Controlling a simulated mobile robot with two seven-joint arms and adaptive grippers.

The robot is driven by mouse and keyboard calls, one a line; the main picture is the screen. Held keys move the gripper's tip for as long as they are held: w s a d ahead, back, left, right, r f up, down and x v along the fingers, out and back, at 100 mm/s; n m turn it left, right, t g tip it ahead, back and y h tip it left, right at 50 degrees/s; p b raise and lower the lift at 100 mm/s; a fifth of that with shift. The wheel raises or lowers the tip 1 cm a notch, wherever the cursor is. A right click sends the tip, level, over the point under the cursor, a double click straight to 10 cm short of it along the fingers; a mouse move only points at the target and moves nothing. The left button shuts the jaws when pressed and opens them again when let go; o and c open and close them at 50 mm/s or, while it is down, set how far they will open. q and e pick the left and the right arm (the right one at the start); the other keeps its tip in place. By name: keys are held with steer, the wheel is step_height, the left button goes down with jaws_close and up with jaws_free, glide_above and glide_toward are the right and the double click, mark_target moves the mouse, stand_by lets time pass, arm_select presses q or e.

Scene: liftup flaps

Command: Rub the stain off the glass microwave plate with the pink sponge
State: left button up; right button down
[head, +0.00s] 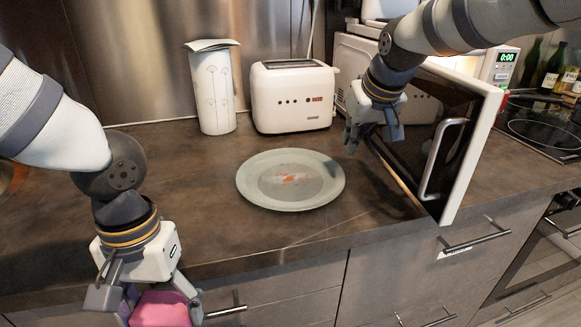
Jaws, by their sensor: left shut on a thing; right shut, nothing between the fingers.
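The glass plate (327,184) lies flat on the counter in the middle of the head view. An orange-red stain (289,179) sits near its centre. The pink sponge (161,310) is at the bottom left, held in my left gripper (158,300), which is shut on it. The sponge is apart from the plate, in front of the counter edge, and its lower part is cut off by the frame. My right gripper (372,134) is shut and empty, behind and right of the plate, by the open microwave door.
The microwave (355,56) stands at the back right, its door (463,150) swung open towards the front. A white toaster (292,97) and a paper-topped canister (213,92) stand behind the plate. A hob (545,128) and bottles are far right. The counter left of the plate is clear.

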arm_select(q)
steer(key=shift+s+f+b, duration=0.2)
steer(key=shift+s+f, duration=0.05)
steer(key=shift+f, duration=0.25)
steer(key=shift+s+f+b, duration=0.15)
steer(key=shift+s+f, duration=0.05)
steer(key=shift+f, duration=0.25)
arm_select(e)
steer(key=f, duration=0.4)
steer(key=shift+s, duration=0.35)
arm_select(q)
steer(key=shift+w+f+g, duration=0.1)
steer(key=shift+g, duration=0.2)
arm_select(e)
steer(key=shift+w+f, duration=0.1)
steer(key=shift+f, duration=0.15)
steer(key=shift+r, duration=0.1)
steer(key=shift+f, duration=0.75)
arm_select(q)
step_height(320, 180, up, 2)
steer(key=shift+w+r+p, duration=0.1)
steer(key=shift+p, duration=0.35)
arm_select(e)
step_height(320, 180, up, 4)
steer(key=shift+r, duration=0.15)
arm_select(q)
steer(key=shift+r+t, duration=0.35)
steer(key=shift+t, duration=0.05)
arm_select(e)
steer(key=shift+r, duration=0.9)
